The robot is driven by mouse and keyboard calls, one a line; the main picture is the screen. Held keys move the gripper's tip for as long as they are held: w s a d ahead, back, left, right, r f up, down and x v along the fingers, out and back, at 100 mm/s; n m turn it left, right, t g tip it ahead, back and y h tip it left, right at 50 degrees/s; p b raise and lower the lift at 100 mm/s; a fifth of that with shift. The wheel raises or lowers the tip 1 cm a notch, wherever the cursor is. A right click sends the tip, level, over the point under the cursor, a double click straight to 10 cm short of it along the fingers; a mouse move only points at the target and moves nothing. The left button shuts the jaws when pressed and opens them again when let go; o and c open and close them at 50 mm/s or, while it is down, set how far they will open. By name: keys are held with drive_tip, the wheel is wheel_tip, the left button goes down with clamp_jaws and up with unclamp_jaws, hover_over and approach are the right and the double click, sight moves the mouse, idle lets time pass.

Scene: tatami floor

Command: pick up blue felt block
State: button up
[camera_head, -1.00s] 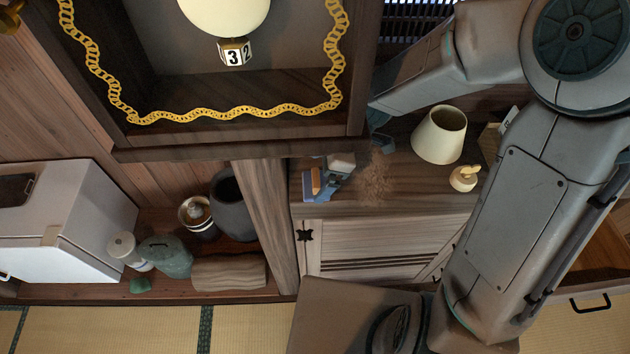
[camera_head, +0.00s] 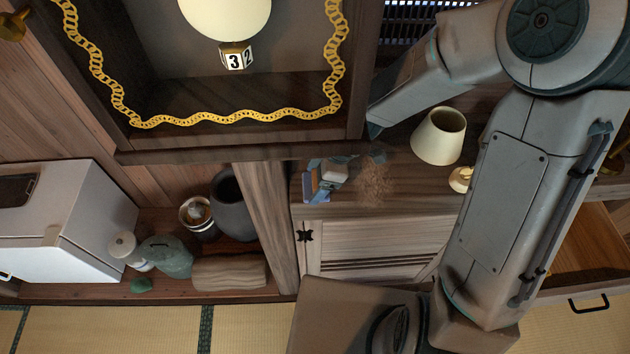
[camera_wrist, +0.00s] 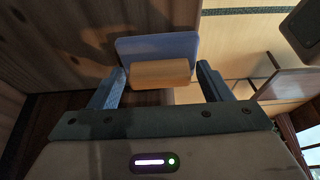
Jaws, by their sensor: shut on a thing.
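The blue felt block (camera_wrist: 158,46) is a flat blue slab with a pale wooden grip (camera_wrist: 160,74) on its near side. In the wrist view the wooden part sits between the two fingers of my gripper (camera_wrist: 161,84), which is shut on it. In the head view the block (camera_head: 308,186) shows at the left end of the low cabinet top, with my gripper (camera_head: 325,178) at its right. I cannot tell whether the block touches the cabinet top.
The low cabinet (camera_head: 345,222) has a cream lampshade-like cup (camera_head: 438,136) and a small cream object (camera_head: 460,179) at the right. A wooden post (camera_head: 264,220) stands close left of my gripper. A frame with a yellow chain (camera_head: 232,114) overhangs above. An open drawer (camera_head: 590,245) is at the right.

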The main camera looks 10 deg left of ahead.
drive_tip(key=shift+r, duration=0.15)
drive_tip(key=shift+r, duration=0.5)
wheel_tip(320, 180, up, 2)
drive_tip(key=shift+w+b, duration=0.1)
drive_tip(key=shift+b, duration=0.4)
drive_tip(key=w+d+b, duration=0.1)
drive_tip(key=d, duration=0.4)
drive_tip(key=w+d+b, duration=0.1)
drive_tip(key=d, duration=0.5)
drive_tip(key=w+d+b, duration=0.2)
drive_tip(key=d, duration=0.4)
drive_tip(key=shift+d+r, duration=0.1)
drive_tip(key=shift+d, duration=0.15)
drive_tip(key=shift+o, duration=0.5)
